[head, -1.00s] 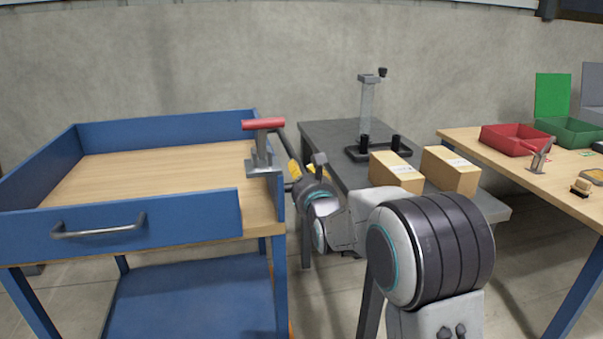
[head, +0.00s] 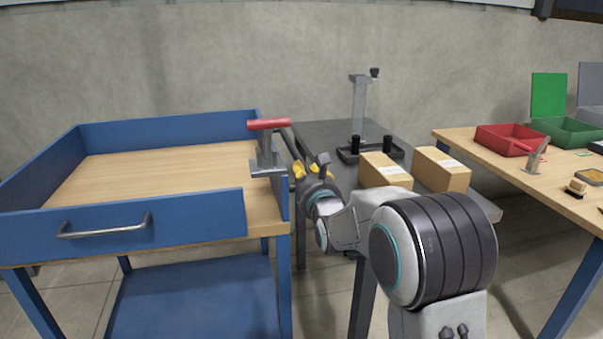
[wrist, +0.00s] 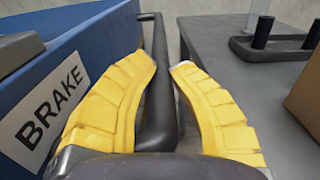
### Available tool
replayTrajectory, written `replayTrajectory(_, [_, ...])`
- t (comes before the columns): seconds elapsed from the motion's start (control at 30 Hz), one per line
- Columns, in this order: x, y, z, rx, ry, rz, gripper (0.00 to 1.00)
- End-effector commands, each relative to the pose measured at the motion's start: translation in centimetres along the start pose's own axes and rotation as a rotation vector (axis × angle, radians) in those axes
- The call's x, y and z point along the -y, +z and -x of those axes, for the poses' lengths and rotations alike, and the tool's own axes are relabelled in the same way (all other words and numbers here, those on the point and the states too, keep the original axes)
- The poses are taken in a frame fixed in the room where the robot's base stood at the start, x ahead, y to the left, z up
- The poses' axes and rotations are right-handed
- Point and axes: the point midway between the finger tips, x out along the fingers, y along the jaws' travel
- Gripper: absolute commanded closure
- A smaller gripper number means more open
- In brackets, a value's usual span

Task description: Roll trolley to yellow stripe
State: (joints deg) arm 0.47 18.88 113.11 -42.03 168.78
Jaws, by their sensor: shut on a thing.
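The blue trolley (head: 122,228) with a wooden top stands at the left in the head view. A red-handled brake lever (head: 269,124) sits on a metal bracket at its right edge. In the wrist view, a white BRAKE label (wrist: 47,112) is on the trolley's blue side. My gripper (wrist: 168,75) has its yellow fingers on either side of the trolley's dark push bar (wrist: 157,95), shut on it. In the head view my gripper (head: 309,171) is at the trolley's right side, partly hidden by my arm. No yellow stripe shows in these frames.
A grey table (head: 318,133) with a stand and two cardboard boxes (head: 384,171) is close to the right of the trolley. A wooden workbench (head: 503,170) with red and green bins is farther right. A concrete wall is behind.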

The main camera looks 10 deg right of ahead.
Motion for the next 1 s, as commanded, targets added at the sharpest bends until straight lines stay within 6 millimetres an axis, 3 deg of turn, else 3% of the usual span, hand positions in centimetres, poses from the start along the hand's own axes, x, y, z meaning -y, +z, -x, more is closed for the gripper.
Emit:
replayTrajectory(0.03, [-0.6, 0.0, 0.0, 0.000, 0.011, 0.001, 1.00])
replayTrajectory(0.07, [-0.7, 0.0, 0.0, 0.000, 0.012, 0.001, 0.80])
replayTrajectory(0.33, [-0.7, 0.1, 0.0, 0.001, 0.012, 0.001, 0.56])
replayTrajectory(0.73, [-0.7, 0.1, 0.6, 0.001, 0.011, 0.001, 0.55])
replayTrajectory(1.0, [-0.6, 0.2, 4.1, 0.002, 0.011, 0.001, 0.55])
